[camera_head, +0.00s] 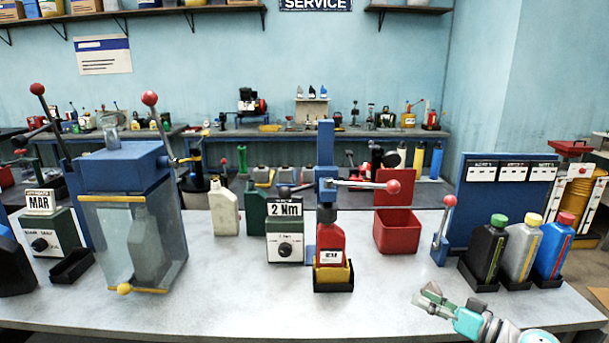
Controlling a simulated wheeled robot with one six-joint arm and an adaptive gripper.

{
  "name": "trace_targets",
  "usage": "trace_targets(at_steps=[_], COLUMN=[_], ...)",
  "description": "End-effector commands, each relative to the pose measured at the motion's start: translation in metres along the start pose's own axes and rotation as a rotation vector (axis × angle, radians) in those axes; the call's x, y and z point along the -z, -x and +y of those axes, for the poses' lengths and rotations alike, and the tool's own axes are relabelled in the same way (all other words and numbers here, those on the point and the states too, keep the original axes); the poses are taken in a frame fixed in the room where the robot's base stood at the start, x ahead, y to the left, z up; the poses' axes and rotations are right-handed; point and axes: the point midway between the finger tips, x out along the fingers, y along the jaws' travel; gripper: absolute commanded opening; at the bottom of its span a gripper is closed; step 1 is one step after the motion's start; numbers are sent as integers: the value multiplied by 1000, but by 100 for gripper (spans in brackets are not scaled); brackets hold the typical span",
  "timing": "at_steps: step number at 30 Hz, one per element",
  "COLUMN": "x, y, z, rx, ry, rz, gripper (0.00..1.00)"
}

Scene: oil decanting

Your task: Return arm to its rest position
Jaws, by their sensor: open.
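My gripper (434,299) is at the lower right, over the front part of the grey bench top (230,295). It is open and nothing shows between its fingers. My arm comes in from the bottom right edge. A red bottle (329,240) with a dark top stands upright in a small black and yellow holder (333,279) under a blue post with a red-knobbed lever (362,185). My gripper is to the right of this bottle and apart from it.
Black, grey and blue bottles (521,247) stand in trays right of my gripper. A red open box (397,232), a 2 Nm unit (285,238) and a blue-topped clear cabinet (128,230) stand on the bench. The bench front around my gripper is clear.

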Motion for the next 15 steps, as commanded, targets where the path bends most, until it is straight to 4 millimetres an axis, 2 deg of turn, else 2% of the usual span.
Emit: trace_targets(at_steps=[1, 3, 8, 15], x=[-26, -56, -124, -216], y=[-2, -3, 0, 23], z=[1, 3, 3, -10], rx=[-33, -87, -208, -382], ry=[-29, -59, -119, -169], rz=[-1, 1, 5, 3], gripper=[65, 65, 65, 65])
